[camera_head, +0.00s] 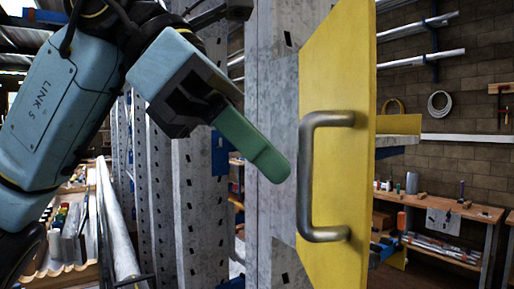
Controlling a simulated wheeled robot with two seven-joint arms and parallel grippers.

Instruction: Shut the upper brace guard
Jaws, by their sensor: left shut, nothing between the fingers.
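The yellow brace guard (343,90) is a flat panel standing open, seen at a steep angle, beside the grey steel upright (270,110). A grey metal bow handle (306,180) is fixed to its left-facing side. My left gripper (270,165) is shut and empty, with its green fingers pointing down and right. Its fingertips are just left of the handle in the picture. They look apart from it, though the depth is hard to judge. My right gripper is out of view.
Several perforated grey uprights (200,200) stand behind my left arm. Long pipes and boards lie on a rack (115,220) at lower left. A workbench (455,208) with bottles and tools stands at the right by a brick wall.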

